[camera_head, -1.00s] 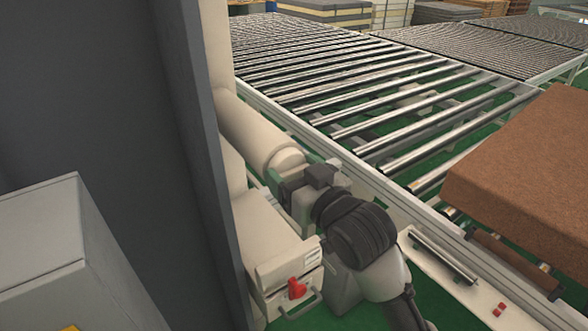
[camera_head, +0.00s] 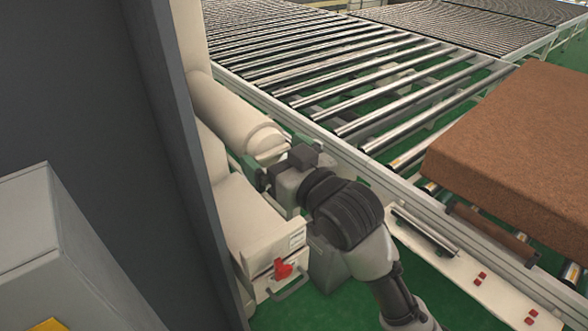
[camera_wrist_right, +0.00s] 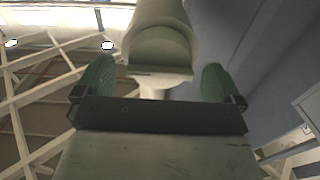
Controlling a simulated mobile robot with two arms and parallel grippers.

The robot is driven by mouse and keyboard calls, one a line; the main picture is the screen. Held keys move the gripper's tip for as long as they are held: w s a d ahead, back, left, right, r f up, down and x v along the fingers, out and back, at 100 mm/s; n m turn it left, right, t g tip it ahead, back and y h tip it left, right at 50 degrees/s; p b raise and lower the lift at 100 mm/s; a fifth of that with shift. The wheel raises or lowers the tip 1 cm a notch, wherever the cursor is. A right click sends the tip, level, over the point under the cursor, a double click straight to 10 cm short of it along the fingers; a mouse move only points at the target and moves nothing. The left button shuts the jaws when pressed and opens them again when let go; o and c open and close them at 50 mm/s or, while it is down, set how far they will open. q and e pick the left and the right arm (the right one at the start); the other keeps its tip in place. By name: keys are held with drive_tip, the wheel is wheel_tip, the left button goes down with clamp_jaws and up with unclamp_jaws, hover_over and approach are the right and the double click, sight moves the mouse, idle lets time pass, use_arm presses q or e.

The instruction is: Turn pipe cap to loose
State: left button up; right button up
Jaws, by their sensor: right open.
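The cream pipe (camera_head: 225,108) sticks out from beside the dark grey panel, and its rounded cap (camera_head: 267,141) is at the near end. In the right wrist view the cap (camera_wrist_right: 160,50) is centred just ahead of the jaws, with a flat ridge across its face. My right gripper (camera_head: 272,157) is at the cap end in the head view. Its two green fingers stand apart on either side of the ridge in the wrist view (camera_wrist_right: 157,82), with gaps left and right, so it is open. Whether a fingertip touches the cap cannot be told. My left gripper is not in view.
A dark grey panel (camera_head: 110,150) stands left of the pipe. A cream box (camera_head: 258,225) with a red switch (camera_head: 283,269) sits below it. A roller conveyor (camera_head: 370,85) runs behind, with a brown mattress block (camera_head: 520,140) on the right.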

drive_tip(key=b+v, duration=0.3)
drive_tip(key=v, duration=0.6)
drive_tip(key=shift+s+d, duration=0.2)
drive_tip(key=shift+s, duration=0.1)
drive_tip(key=s+d+f+m+g+h, duration=0.2)
drive_tip(key=d+f+h, duration=0.15)
drive_tip(key=f, duration=0.65)
drive_tip(key=s+d+f+m+g+h, duration=0.2)
drive_tip(key=d+f+g+h, duration=0.15)
drive_tip(key=f, duration=0.55)
drive_tip(key=s+d+f+g+h, duration=0.1)
drive_tip(key=s+d+f+g, duration=0.25)
drive_tip(key=s+f, duration=0.35)
drive_tip(key=s+d+f+g+h, duration=0.2)
drive_tip(key=s+d+f+g, duration=0.15)
drive_tip(key=s+f, duration=0.4)
drive_tip(key=s+f+b+x, duration=0.1)
drive_tip(key=s+b+x, duration=0.15)
drive_tip(key=x, duration=1.15)
drive_tip(key=s+b+x, duration=0.2)
drive_tip(key=s+x, duration=0.2)
drive_tip(key=x, duration=1.1)
drive_tip(key=s+d+f+g+b, duration=0.1)
drive_tip(key=s+d+f+b, duration=0.2)
drive_tip(key=s+f, duration=1.3)
wheel_tip(320, 180, down, 4)
drive_tip(key=shift+s+f+b, duration=0.25)
drive_tip(key=shift+s+b, duration=0.05)
drive_tip(key=shift+b, duration=0.4)
